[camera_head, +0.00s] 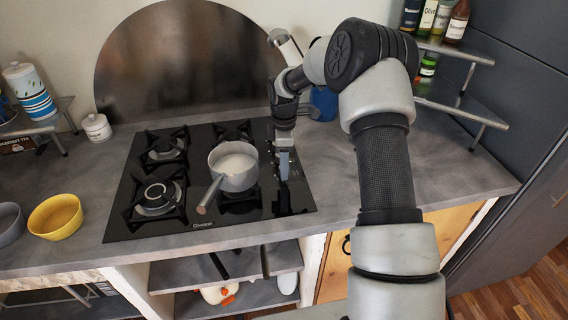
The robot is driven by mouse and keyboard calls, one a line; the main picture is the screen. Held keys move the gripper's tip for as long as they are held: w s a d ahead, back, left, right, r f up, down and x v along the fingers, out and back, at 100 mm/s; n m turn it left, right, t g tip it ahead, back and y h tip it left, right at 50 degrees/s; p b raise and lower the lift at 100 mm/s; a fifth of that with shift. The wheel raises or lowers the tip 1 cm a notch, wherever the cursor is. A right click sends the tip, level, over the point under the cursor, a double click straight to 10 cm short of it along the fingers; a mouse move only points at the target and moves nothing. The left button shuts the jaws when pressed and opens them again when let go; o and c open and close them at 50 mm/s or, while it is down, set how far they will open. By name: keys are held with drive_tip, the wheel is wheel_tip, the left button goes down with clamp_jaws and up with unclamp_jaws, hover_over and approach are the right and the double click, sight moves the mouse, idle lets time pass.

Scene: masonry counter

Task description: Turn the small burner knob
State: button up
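The black gas hob (130,222) is set in the grey counter, with several burners under dark pan supports. Its control knobs are in a column along the hob's right side. They are very small here and partly hidden by my gripper, so I cannot single out the small burner's knob. My gripper (284,178) points down over this knob strip, with its fingertips low near the hob surface. I cannot tell whether the fingers touch a knob, or whether they are open or shut. A saucepan (218,183) with whitish contents stands on the hob, just left of my gripper.
The saucepan's handle (209,196) points toward the front left. A blue object (324,104) stands behind my arm. A yellow bowl (56,217) and a white canister (97,127) are at left. Bottles (428,18) stand on a shelf at right. The counter right of the hob is clear.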

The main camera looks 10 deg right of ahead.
wheel_tip(320, 180, up, 18)
drive_tip(key=shift+f, duration=0.25)
idle(0.4)
